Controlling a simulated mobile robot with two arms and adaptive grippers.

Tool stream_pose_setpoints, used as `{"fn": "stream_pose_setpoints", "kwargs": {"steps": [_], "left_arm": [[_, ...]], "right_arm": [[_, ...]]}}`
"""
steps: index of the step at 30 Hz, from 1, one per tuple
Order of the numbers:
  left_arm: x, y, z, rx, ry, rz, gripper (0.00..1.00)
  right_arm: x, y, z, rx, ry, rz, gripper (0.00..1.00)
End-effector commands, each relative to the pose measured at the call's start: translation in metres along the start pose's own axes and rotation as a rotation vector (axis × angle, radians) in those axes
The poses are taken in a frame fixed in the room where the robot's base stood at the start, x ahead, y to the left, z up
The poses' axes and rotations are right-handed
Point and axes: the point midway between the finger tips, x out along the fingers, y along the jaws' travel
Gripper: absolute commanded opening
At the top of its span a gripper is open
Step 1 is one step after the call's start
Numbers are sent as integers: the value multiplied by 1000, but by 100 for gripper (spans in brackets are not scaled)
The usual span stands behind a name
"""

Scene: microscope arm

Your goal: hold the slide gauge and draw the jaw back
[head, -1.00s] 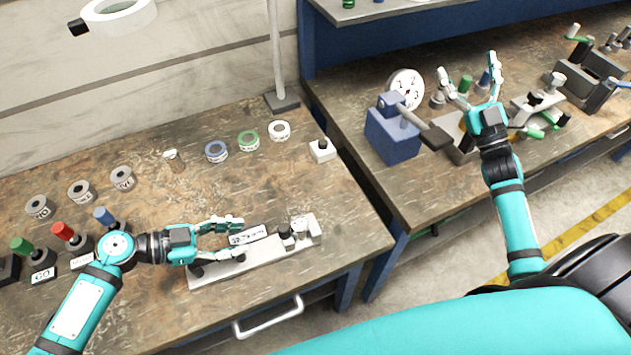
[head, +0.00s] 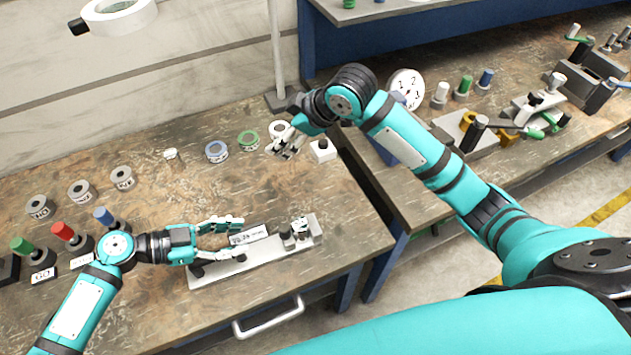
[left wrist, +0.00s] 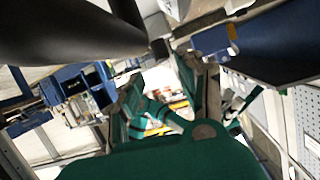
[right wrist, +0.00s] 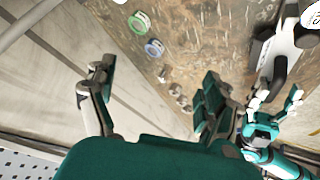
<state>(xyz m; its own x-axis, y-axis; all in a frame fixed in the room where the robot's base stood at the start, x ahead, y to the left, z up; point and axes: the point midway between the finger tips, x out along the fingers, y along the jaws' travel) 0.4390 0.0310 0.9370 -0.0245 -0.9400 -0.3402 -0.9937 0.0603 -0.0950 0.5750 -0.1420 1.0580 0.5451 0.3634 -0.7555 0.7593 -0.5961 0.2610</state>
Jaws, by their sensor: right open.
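The slide gauge (head: 262,256), a long pale grey bar with a white label and black knobs, lies at the front of the left bench. Its dark jaw block (head: 288,240) is toward the right end. My left gripper (head: 241,239) is at the gauge's left part, its fingers apart, one beyond the bar and one over it. In the left wrist view its fingers (left wrist: 165,100) are parted with only background between them; contact is unclear. My right gripper (head: 283,142) is open above the back right of the left bench. Its empty fingers also show in the right wrist view (right wrist: 155,90).
Grey rings (head: 81,191) and coloured-handled plugs (head: 66,235) stand at left. A lamp post rises behind. The second bench holds fixtures and a dial (head: 407,88).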

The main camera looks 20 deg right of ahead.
Motion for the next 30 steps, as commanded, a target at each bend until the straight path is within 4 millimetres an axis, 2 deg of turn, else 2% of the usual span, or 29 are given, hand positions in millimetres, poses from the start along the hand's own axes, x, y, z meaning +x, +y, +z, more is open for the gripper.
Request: {"fn": "stream_pose_setpoints", "kwargs": {"steps": [1, 3, 6, 10, 16, 23, 30], "left_arm": [[0, 0, 0, 0, 0, 0, 38], [0, 0, 0, 0, 0, 0, 38], [0, 0, 0, 0, 0, 0, 38], [0, 0, 0, 0, 0, 0, 38], [0, 0, 0, 0, 0, 0, 38], [0, 0, 0, 0, 0, 0, 38], [0, 0, 0, 0, 0, 0, 38]], "right_arm": [[-4, -20, 3, -80, -71, -67, 85], [-11, -46, 14, -187, -175, -162, 85], [-25, -74, 32, -328, -312, -278, 85], [-44, -94, 53, -467, -448, -390, 85], [-59, -104, 70, -562, -546, -466, 85], [-41, -114, 87, -565, -553, -479, 85], [-5, -125, 116, -563, -556, -475, 85]]}}
